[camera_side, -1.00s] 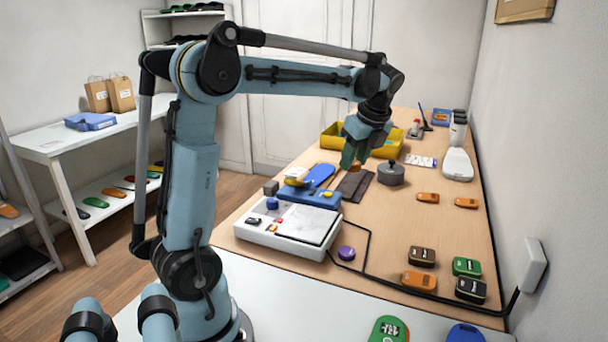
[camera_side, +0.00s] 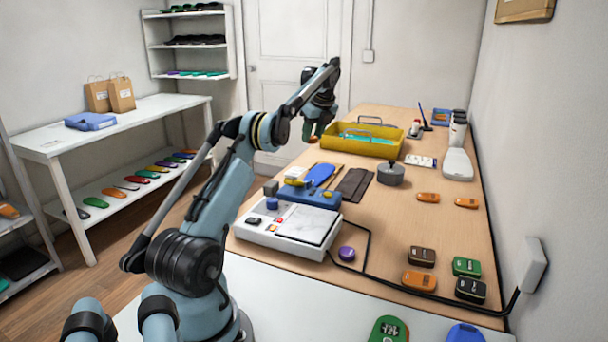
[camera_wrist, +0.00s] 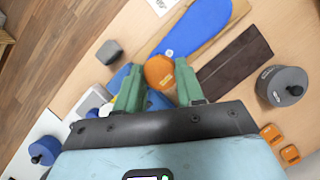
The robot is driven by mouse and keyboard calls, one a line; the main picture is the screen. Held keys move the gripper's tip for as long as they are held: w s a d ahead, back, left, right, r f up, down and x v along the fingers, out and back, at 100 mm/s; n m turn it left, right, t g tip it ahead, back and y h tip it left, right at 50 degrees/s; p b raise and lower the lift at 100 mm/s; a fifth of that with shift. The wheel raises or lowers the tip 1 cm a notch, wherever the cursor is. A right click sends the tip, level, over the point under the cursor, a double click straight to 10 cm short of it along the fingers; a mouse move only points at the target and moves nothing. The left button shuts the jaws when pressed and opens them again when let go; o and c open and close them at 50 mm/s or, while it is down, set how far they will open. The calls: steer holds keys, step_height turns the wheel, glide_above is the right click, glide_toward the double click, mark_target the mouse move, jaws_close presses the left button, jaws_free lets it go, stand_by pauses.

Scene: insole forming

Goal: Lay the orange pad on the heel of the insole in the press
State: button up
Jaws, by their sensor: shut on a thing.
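My gripper (camera_side: 309,128) is raised near the far left edge of the wooden table, beside the yellow tray. In the wrist view its green fingers (camera_wrist: 158,82) are shut on the orange pad (camera_wrist: 159,71), which shows between their tips. In the side view the pad (camera_side: 313,139) shows as a small orange patch under the fingers. The blue insole (camera_wrist: 196,27) lies on a tan board; in the side view it (camera_side: 321,173) lies behind the blue press block (camera_side: 312,196). The pad is in the air, apart from the insole. The fingers hide part of the press.
A dark brown strip (camera_side: 354,184) and a grey round pot (camera_side: 390,174) lie right of the insole. The yellow tray (camera_side: 361,142) stands behind. A white machine (camera_side: 290,228) is in front. Two orange pieces (camera_side: 428,197) (camera_side: 466,203) lie further right.

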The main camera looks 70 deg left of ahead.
mark_target(313, 143)
steer(key=shift+s+a+f, duration=0.15)
steer(key=shift+a+f, duration=0.15)
steer(key=shift+f, duration=6.4)
steer(key=shift+f, duration=0.3)
steer(key=o, duration=1.1)
steer(key=shift+o, duration=0.5)
steer(key=o, duration=0.4)
steer(key=shift+c, duration=0.2)
steer(key=shift+r, duration=4.05)
